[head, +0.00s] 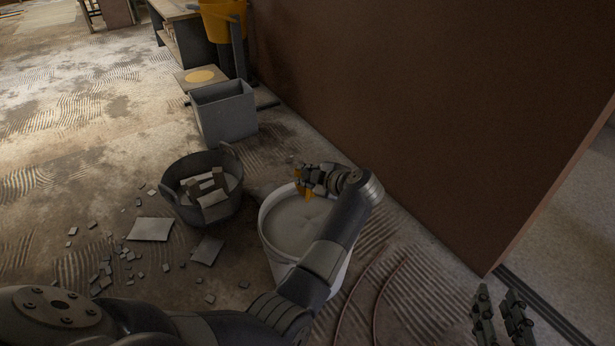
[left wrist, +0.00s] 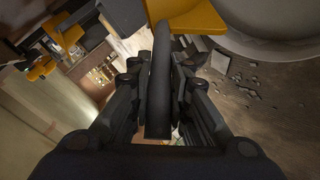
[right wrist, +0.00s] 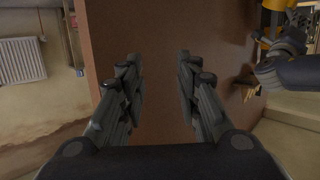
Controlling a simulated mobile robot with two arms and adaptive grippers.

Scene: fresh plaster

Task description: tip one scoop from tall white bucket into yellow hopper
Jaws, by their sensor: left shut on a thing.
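The tall white bucket (head: 340,277) stands on the floor at the middle of the head view, with pale material (head: 290,228) inside. My left gripper (head: 308,180) is above its far rim. In the left wrist view, this gripper (left wrist: 160,65) is shut on the dark handle (left wrist: 159,105) of a yellow scoop (left wrist: 190,18). Only small yellow parts of the scoop show in the head view, so its load is hidden. The yellow hopper (head: 222,22) stands at the top of the head view, cut by the frame. My right gripper (right wrist: 160,72) is open and empty.
A dark tub (head: 180,203) with rubble stands left of the bucket. A grey box (head: 223,112) and a board with a yellow disc (head: 200,76) lie towards the hopper. A brown wall (head: 420,120) rises at right. Broken tile pieces (head: 152,229) litter the floor.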

